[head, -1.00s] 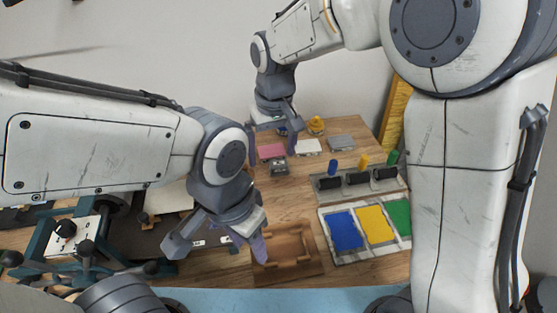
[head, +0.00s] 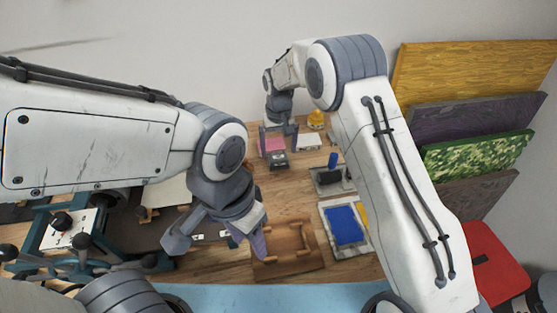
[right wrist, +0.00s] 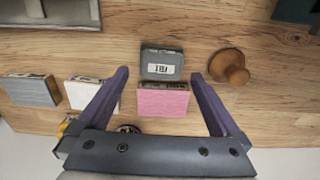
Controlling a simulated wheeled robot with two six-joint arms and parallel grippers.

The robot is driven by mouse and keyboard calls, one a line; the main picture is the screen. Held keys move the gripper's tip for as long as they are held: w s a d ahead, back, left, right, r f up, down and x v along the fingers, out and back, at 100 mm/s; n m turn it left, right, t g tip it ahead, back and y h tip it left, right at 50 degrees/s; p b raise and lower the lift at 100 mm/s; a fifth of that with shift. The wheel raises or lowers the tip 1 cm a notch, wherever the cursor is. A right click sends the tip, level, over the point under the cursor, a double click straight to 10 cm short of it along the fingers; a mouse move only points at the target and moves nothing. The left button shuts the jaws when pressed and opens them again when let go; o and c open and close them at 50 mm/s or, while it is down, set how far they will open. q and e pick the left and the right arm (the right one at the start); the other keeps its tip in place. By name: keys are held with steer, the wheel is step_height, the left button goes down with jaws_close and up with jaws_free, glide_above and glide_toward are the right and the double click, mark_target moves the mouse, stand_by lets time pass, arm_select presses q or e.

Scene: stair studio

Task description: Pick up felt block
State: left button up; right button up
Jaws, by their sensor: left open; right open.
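The felt block is a small dark grey block (right wrist: 162,65) with a white label that seems to read FELT upside down. It lies on the wooden table and also shows in the head view (head: 279,160). A pink block (right wrist: 162,100) sits right beside it, nearer my wrist camera's lower edge. My right gripper (right wrist: 160,74) is open and empty, its fingers on either side of the pink block in the picture, with the felt block around the fingertips. Contact or height cannot be told. My left gripper (head: 215,248) is open and empty near the brown wooden tray (head: 290,262).
In the right wrist view, a round wooden knob (right wrist: 229,69) stands right of the felt block; white (right wrist: 92,92) and grey (right wrist: 30,91) blocks lie left. The head view shows a tray with a blue pad (head: 344,226), a teal-framed device (head: 75,232) and leaning panels (head: 470,75).

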mark_target(278, 157)
steer(key=f, duration=0.2)
steer(key=f+p, duration=0.1)
steer(key=shift+s+f, duration=0.2)
steer(key=shift+f, duration=0.5)
steer(key=shift+c, duration=0.3)
steer(key=c, duration=1.3)
steer(key=shift+r+b, duration=0.95)
steer(key=shift+r, duration=4.1)
